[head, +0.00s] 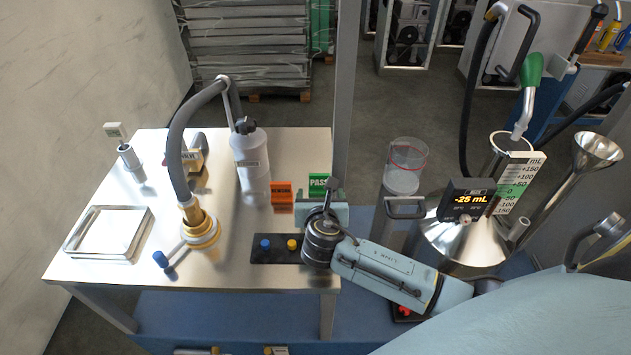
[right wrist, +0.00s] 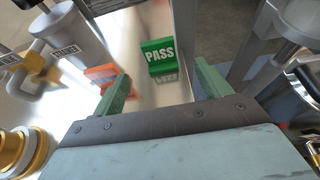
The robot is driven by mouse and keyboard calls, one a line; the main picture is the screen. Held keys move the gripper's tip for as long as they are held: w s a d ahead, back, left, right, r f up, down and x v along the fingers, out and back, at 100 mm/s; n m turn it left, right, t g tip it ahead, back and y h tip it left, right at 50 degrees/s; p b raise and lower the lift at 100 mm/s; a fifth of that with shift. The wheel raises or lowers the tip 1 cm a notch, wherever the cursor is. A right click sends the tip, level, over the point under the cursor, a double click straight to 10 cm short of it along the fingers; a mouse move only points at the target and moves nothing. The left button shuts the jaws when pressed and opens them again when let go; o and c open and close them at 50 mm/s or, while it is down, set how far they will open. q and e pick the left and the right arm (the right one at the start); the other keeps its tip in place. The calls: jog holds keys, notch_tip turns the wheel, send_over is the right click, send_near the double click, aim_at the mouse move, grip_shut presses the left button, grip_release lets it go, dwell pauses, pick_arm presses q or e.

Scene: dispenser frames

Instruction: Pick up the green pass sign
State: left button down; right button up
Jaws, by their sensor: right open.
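The green pass sign (head: 319,184) stands upright near the right edge of the steel table, with white PASS lettering. In the right wrist view the pass sign (right wrist: 158,57) is ahead of my right gripper, between the lines of its two fingers but beyond their tips. My right gripper (head: 322,200) is open and empty, just in front of the sign in the head view. Its two green fingers (right wrist: 158,80) are spread wide in the wrist view. My left gripper is not in view.
An orange sign (head: 282,195) stands just left of the pass sign, with a white bottle (head: 251,160) behind it. A black pad with blue and yellow buttons (head: 266,250) lies in front. A tray (head: 108,232) sits at the table's left; a clear container (head: 404,170) stands to the right.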

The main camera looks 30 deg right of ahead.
aim_at(320, 180)
jog(key=x, duration=0.4)
jog(key=shift+f+b, duration=0.1)
jog(key=shift+b, duration=0.2)
jog(key=shift+x, duration=1)
jog(key=b+x, duration=0.1)
jog(key=x, duration=0.2)
jog(key=shift+w+f, duration=0.1)
jog(key=shift+w, duration=0.2)
jog(key=shift+d, duration=0.1)
jog(key=shift+c, duration=0.3)
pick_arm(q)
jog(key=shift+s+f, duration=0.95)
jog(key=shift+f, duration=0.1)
pick_arm(e)
jog(key=c, duration=1)
